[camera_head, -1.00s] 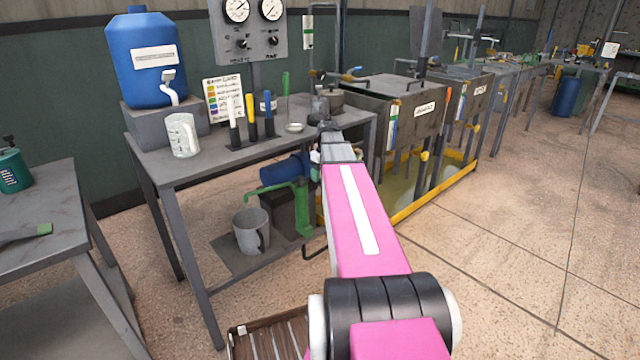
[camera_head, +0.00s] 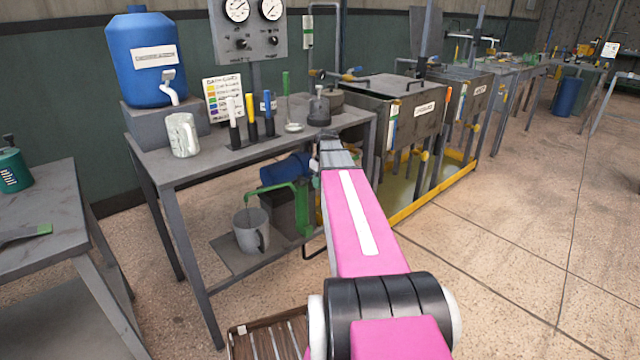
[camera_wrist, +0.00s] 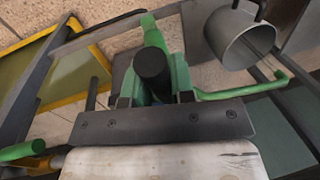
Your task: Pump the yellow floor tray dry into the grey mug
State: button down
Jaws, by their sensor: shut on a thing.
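The green pump (camera_head: 303,205) stands on the low shelf of the workbench, its curved spout reaching left over the grey mug (camera_head: 250,232). In the wrist view the mug (camera_wrist: 243,38) is at the upper right, near the green spout (camera_wrist: 240,93). My gripper (camera_wrist: 152,95) is shut on the pump's handle (camera_wrist: 153,68), whose dark round top faces the wrist camera. In the head view my arm hides the gripper. The yellow floor tray (camera_head: 405,212) lies under the tanks; in the wrist view its yellow rim (camera_wrist: 30,42) is at the upper left. I cannot tell its liquid level.
A blue cylinder (camera_head: 287,169) and a dark block stand behind the pump. Grey tanks (camera_head: 395,110) stand right. Open floor lies front right.

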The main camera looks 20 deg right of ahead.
jog(key=shift+s+f, duration=0.1)
notch_tip(320, 180, down, 9)
jog(key=t+y, duration=0.2)
jog(key=t, duration=0.5)
jog(key=shift+w+n+t+y, duration=0.2)
jog(key=shift+n+t+y, duration=0.1)
jog(key=shift+n+y, duration=0.1)
jog(key=c, duration=1)
grip_release()
jog(key=shift+o, duration=0.2)
jog(key=v, duration=1)
jog(key=shift+s+r, duration=0.2)
jog(key=shift+r, duration=0.15)
